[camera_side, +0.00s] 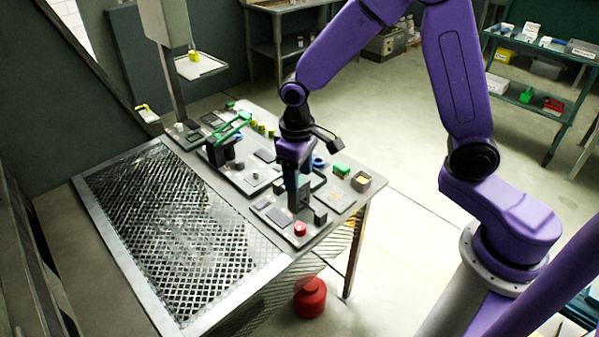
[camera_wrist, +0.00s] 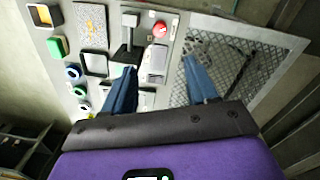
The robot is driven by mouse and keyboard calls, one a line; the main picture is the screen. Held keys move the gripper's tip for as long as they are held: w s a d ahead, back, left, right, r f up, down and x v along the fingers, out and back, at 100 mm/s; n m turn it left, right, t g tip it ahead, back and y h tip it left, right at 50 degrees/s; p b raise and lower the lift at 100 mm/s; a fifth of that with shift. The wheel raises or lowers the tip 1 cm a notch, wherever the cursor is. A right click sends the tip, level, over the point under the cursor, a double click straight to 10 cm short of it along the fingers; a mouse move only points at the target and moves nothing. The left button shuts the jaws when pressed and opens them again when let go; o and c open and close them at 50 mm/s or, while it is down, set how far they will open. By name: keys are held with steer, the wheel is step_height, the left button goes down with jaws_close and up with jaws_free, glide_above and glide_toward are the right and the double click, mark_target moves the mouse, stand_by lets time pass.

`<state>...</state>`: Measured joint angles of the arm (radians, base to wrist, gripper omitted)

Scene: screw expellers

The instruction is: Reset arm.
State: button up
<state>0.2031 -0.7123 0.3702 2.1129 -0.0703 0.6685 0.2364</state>
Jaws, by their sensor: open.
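My gripper (camera_side: 298,200) hangs pointing down over the near right part of a work table with a control panel (camera_side: 325,232). In the wrist view its two blue fingers stand wide apart, and the gap between them (camera_wrist: 160,82) is empty. A red round knob (camera_side: 299,229) is on the panel in front of the gripper; it also shows in the wrist view (camera_wrist: 160,29). A dark lever-like block (camera_wrist: 127,35) stands beside the red knob in the wrist view. Whether the fingertips touch anything cannot be told.
A metal grate (camera_side: 170,235) fills the table's left side. A green-topped dark fixture (camera_side: 228,135) stands behind the gripper. A red canister (camera_side: 310,298) stands on the floor.

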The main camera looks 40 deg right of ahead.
steer(key=s+d+r+n, duration=0.2)
steer(key=s+n, duration=0.1)
steer(key=s, duration=0.5)
steer(key=s+d+r+n, duration=0.2)
steer(key=s+r+n, duration=0.1)
steer(key=s, duration=0.5)
steer(key=s+d+r+n+y, duration=0.1)
steer(key=s+d+r+n, duration=0.1)
steer(key=s, duration=0.6)
steer(key=shift+s+d+r+n, duration=0.3)
steer(key=shift+r+n, duration=0.1)
steer(key=shift+r, duration=0.3)
